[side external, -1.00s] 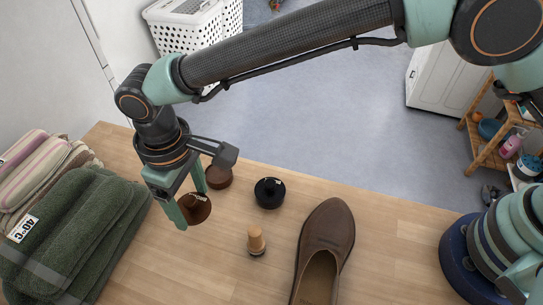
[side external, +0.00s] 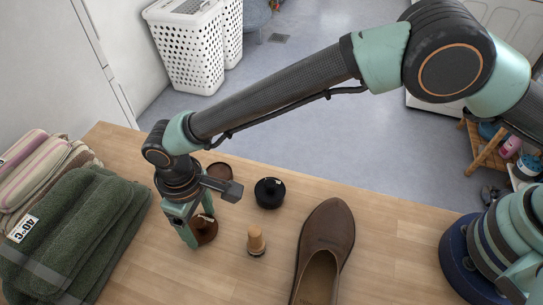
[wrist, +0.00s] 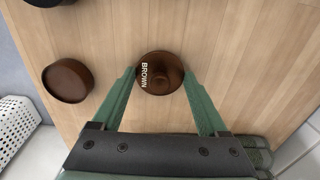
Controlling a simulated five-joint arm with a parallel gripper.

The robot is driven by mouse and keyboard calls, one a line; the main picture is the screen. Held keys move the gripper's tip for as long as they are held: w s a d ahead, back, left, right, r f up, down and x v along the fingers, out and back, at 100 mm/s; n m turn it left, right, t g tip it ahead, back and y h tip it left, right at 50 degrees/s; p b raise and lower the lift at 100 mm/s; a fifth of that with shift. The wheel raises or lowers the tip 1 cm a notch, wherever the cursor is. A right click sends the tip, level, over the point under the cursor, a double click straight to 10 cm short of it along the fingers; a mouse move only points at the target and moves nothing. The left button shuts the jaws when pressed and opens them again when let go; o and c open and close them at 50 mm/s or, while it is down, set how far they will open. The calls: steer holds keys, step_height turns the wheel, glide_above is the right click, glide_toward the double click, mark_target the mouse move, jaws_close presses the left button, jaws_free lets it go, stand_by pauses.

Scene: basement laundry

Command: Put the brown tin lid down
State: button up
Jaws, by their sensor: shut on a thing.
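A black round tin (side external: 270,193), a wooden-handled brush (side external: 256,241) and a brown shoe (side external: 325,235) stand to the right on the table (side external: 395,235). Folded green towels (side external: 75,235) lie at left. Bare wood lies around the lid.

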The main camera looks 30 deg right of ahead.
mark_target(199, 222)
steer(key=o, duration=1.2)
steer(key=shift+f, duration=0.1)
step_height(199, 222, up, 11)
steer(key=w+d+r+m+t+y, duration=0.1)
steer(key=w+d+r+m, duration=0.15)
steer(key=d+r, duration=0.65)
steer(key=w+d+r+m+t, duration=0.15)
steer(key=w+d+r, duration=0.3)
steer(key=d, duration=0.75)
steer(key=s+d+m+t, duration=0.1)
steer(key=s+d, duration=0.2)
steer(key=d, duration=0.4)
steer(key=s+d+m+t, duration=0.1)
steer(key=s+d+m, duration=0.1)
steer(key=d, duration=0.6)
steer(key=s+d+m+t+h, duration=0.1)
steer(key=s+d, duration=0.3)
steer(key=d, duration=0.4)
steer(key=shift+s+m, duration=0.4)
steer(key=shift+m, duration=0.1)
steer(key=shift+r, duration=0.1)
